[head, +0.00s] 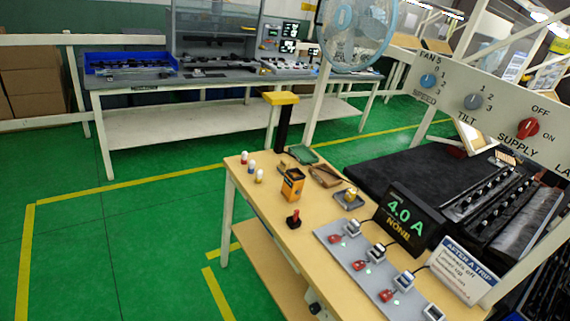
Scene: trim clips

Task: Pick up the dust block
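No object in view is clearly marked as the dust block, and I cannot tell which one it is. On the wooden bench (262,207) stand an orange and black box (291,184) and a small dark stand with a red top (293,219). Behind them lie a flat brown piece (325,176) and a green pad (301,154). A small yellowish piece sits on a grey plate (349,199). My gripper is not in view.
Several small bottles (251,168) stand at the bench's left edge. A grey switch board (365,262), a "4.0 A" display (405,222) and a white sign (462,272) fill the right. A fan (356,32) and a knob panel (480,103) rise above. Green floor is clear at left.

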